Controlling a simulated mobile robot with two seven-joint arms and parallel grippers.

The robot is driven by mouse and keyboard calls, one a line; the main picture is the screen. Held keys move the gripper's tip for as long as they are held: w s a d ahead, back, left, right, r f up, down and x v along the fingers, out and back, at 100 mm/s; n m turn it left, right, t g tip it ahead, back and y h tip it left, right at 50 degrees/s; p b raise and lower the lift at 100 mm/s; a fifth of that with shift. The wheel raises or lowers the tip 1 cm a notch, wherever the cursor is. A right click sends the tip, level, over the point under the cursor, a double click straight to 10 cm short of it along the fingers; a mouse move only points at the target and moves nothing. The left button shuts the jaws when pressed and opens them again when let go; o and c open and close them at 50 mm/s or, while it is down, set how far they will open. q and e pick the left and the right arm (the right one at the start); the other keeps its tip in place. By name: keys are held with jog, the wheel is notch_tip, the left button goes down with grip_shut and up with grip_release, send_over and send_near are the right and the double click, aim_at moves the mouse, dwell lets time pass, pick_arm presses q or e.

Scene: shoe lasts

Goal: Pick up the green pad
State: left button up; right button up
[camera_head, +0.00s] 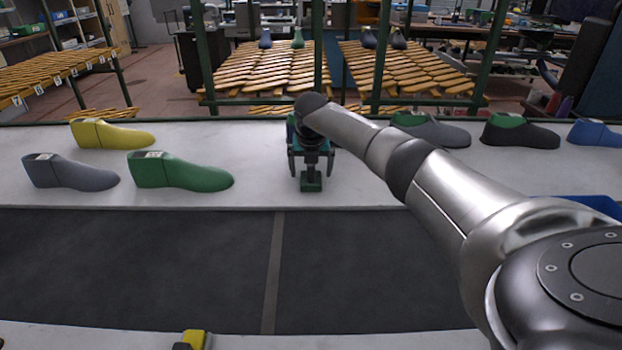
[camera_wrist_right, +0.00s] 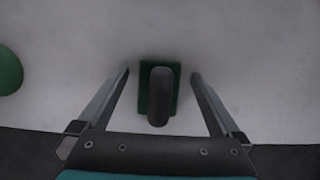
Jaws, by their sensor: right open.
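The green pad (camera_head: 311,185) is a small green block with a dark upright handle. It stands on the light table strip near its front edge, and the right wrist view shows it from above (camera_wrist_right: 146,92). My right gripper (camera_head: 311,172) is above the pad, pointing down and open. In the right wrist view, its two fingers (camera_wrist_right: 160,74) stand on either side of the handle, with a visible gap on each side and nothing gripped. The gripper and arm hide part of the handle in the head view. My left gripper is not in view.
A green shoe last (camera_head: 180,172), a grey one (camera_head: 68,173) and a yellow one (camera_head: 110,134) stand to the left. A grey-and-green last (camera_head: 436,131), a black-and-green one (camera_head: 518,132) and a blue one (camera_head: 597,133) stand to the right. A dark belt (camera_head: 130,265) runs in front.

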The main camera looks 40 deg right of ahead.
jog(key=shift+w+d+f, duration=0.1)
jog(key=shift+f, duration=0.25)
jog(key=shift+c, duration=0.2)
jog(key=c, duration=1.4)
notch_tip(320, 180, up, 20)
jog(key=p, duration=0.3)
